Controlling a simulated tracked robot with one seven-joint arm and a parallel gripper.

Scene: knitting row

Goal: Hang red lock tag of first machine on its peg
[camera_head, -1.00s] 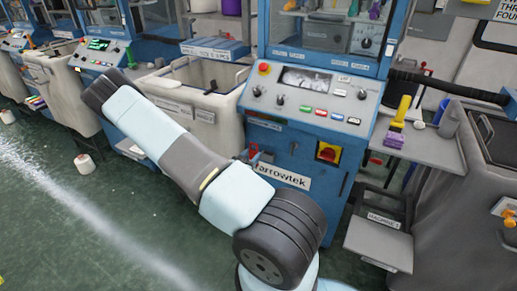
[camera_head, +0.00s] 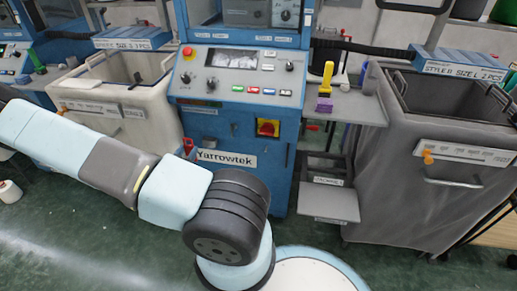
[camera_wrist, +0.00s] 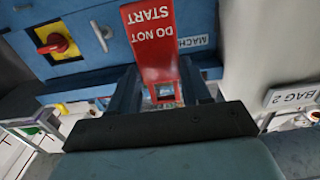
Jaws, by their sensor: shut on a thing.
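The red lock tag (camera_wrist: 153,50), lettered DO NOT START, is upside down in the wrist view. My gripper (camera_wrist: 163,92) is shut on its narrower end, with one dark finger on each side. The tag's wide end is in front of the blue machine face. In the head view a bit of the red tag (camera_head: 188,146) shows above my arm, before the blue Yarrowtek machine (camera_head: 283,165); the gripper is hidden behind my arm there.
A red rotary switch on a yellow plate (camera_head: 267,128) is on the machine front. A pale bin (camera_head: 115,105) stands left and a grey bin (camera_head: 430,190) right. A grey step (camera_head: 330,203) sits low, right of the machine. Green floor is open at lower left.

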